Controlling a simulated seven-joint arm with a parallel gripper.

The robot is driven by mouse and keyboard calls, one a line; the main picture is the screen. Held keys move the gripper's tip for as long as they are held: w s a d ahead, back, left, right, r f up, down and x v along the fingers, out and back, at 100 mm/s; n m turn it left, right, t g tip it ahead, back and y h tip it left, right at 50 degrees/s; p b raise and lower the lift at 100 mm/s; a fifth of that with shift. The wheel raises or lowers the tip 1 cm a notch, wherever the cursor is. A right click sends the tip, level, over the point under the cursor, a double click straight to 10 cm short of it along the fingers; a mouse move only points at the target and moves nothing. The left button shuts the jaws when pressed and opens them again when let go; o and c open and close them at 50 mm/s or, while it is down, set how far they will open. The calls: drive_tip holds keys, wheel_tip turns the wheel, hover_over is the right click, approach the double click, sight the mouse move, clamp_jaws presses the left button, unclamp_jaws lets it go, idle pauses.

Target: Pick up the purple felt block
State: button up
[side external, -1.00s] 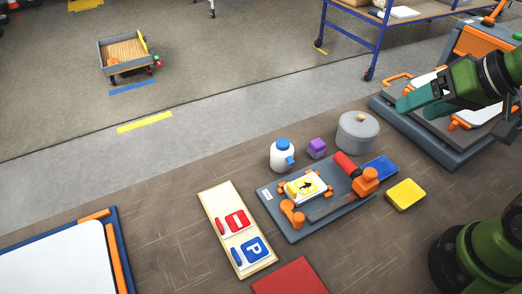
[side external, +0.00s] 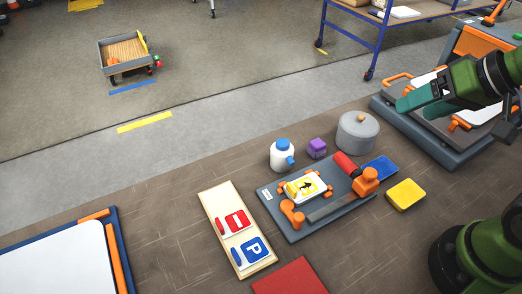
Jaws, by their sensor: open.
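The purple felt block (side external: 317,148) is a small cube standing on the brown work surface. It sits between a white bottle with a blue cap (side external: 282,155) on its left and a grey lidded pot (side external: 357,131) on its right. My gripper (side external: 408,102), with teal fingers, is at the upper right, above a dark grey fixture and well to the right of the block. It is open and holds nothing that I can see.
In front of the block lies a grey board (side external: 325,212) with a yellow sign, orange clamps and a red-handled tool. A blue pad (side external: 379,168), yellow block (side external: 405,194), wooden sign rack (side external: 237,230) and red pad (side external: 290,277) lie around it. The grey fixture (side external: 440,148) is at right.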

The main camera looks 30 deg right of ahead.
drive_tip(key=n+g+h, duration=0.2)
drive_tip(key=n+g, duration=0.2)
drive_tip(key=g, duration=0.3)
hover_over(318, 142)
drive_tip(key=f, duration=1.8)
drive_tip(key=shift+w+a+f, duration=0.1)
drive_tip(key=shift+w+a, duration=0.05)
drive_tip(key=shift+a, duration=0.2)
drive_tip(key=shift+d+f, duration=0.2)
drive_tip(key=shift+f, duration=1.15)
drive_tip(key=shift+d+f, duration=0.15)
drive_tip(key=shift+f, duration=1.2)
drive_tip(key=shift+c, duration=0.3)
drive_tip(key=c, duration=1.1)
drive_tip(key=shift+o, duration=0.2)
wheel_tip(318, 142, up, 10)
drive_tip(key=shift+r, duration=0.1)
